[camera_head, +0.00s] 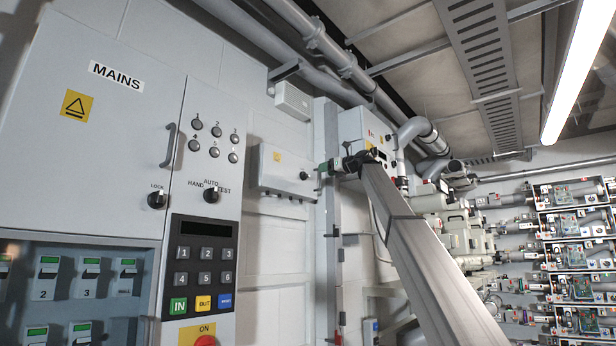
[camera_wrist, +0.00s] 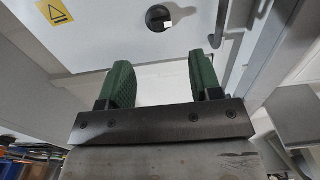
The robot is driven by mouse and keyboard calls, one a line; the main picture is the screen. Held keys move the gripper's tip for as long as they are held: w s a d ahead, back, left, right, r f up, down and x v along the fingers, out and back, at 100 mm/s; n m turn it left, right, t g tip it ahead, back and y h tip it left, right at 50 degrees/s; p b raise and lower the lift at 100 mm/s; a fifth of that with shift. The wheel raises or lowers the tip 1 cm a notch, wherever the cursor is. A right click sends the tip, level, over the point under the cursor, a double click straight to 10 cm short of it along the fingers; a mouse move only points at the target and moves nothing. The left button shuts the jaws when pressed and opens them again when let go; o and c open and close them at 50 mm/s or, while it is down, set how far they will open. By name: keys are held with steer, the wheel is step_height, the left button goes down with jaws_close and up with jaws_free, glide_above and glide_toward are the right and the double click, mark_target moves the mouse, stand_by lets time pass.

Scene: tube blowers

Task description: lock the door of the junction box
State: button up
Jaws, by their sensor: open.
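The junction box (camera_head: 262,182) is a pale box on the wall, with a yellow warning label and a dark round lock knob (camera_head: 304,175) near the right side of its door. Its door appears closed. My gripper (camera_head: 321,168) is just right of the knob in the head view. In the wrist view my gripper (camera_wrist: 159,62) is open and empty, its two green fingers apart. The knob (camera_wrist: 158,18), with a small white mark, lies beyond the fingertips, roughly centred between them and not touched. The yellow label (camera_wrist: 54,12) is at upper left.
A large MAINS cabinet (camera_head: 95,150) with handle, knobs and keypad (camera_head: 202,268) fills the left. A small vented box (camera_head: 293,101) sits above the junction box. Pipes (camera_head: 425,132) and machinery stand behind my arm, with equipment racks (camera_head: 577,255) at far right.

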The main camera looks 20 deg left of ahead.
mark_target(305, 176)
steer(key=x, duration=1)
steer(key=shift+w+a, duration=0.2)
steer(key=shift+a, duration=0.1)
steer(key=c, duration=0.7)
